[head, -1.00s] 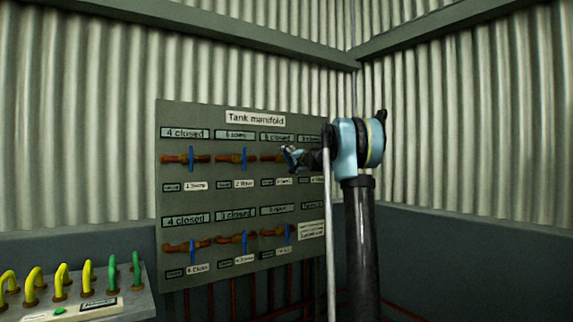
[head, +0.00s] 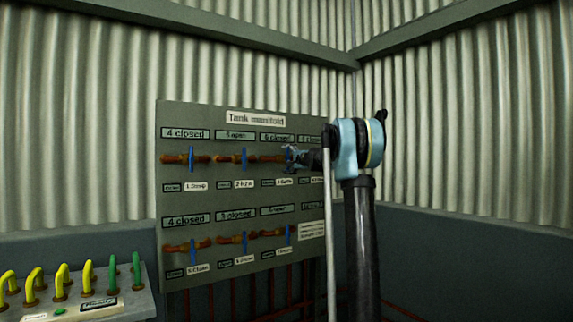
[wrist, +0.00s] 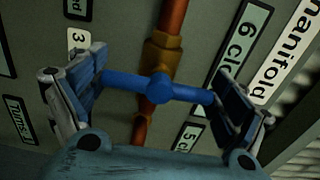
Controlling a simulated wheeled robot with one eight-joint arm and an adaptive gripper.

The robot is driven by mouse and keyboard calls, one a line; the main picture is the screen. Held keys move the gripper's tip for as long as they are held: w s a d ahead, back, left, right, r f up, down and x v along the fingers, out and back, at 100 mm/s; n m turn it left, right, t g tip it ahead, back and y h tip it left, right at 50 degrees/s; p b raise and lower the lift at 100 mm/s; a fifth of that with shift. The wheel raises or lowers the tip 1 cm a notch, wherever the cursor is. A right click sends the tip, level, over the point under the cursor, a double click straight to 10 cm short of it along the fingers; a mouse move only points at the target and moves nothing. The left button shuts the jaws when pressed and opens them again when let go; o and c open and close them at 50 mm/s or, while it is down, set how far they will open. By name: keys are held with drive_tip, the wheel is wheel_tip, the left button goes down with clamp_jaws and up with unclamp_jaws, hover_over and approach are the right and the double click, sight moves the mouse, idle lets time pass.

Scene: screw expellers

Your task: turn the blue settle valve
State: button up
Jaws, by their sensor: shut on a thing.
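My gripper (wrist: 160,95) is shut on a blue valve handle (wrist: 157,89) in the wrist view, with a finger against each end of the bar. The handle lies crosswise to its copper-coloured pipe (wrist: 173,17) and brass fitting (wrist: 163,55). In the head view, my gripper (head: 292,158) is at the third valve of the top row and hides its handle. The plate above this valve (head: 278,137) appears to read "6 closed". A white tag with a 3 (wrist: 79,39) sits beside it in the wrist view; its name is not readable.
The Tank manifold panel (head: 225,198) carries other blue handles, including two top-row ones (head: 191,158) (head: 244,158) and several below. My arm covers the panel's right edge.

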drive_tip(key=shift+f, duration=0.1)
idle(0.3)
drive_tip(key=o, duration=0.8)
drive_tip(key=shift+d, duration=0.1)
drive_tip(key=v, duration=1.2)
drive_tip(key=shift+f, duration=0.1)
drive_tip(key=v, duration=0.7)
drive_tip(key=shift+s+d, duration=0.2)
drive_tip(key=shift+s, duration=0.15)
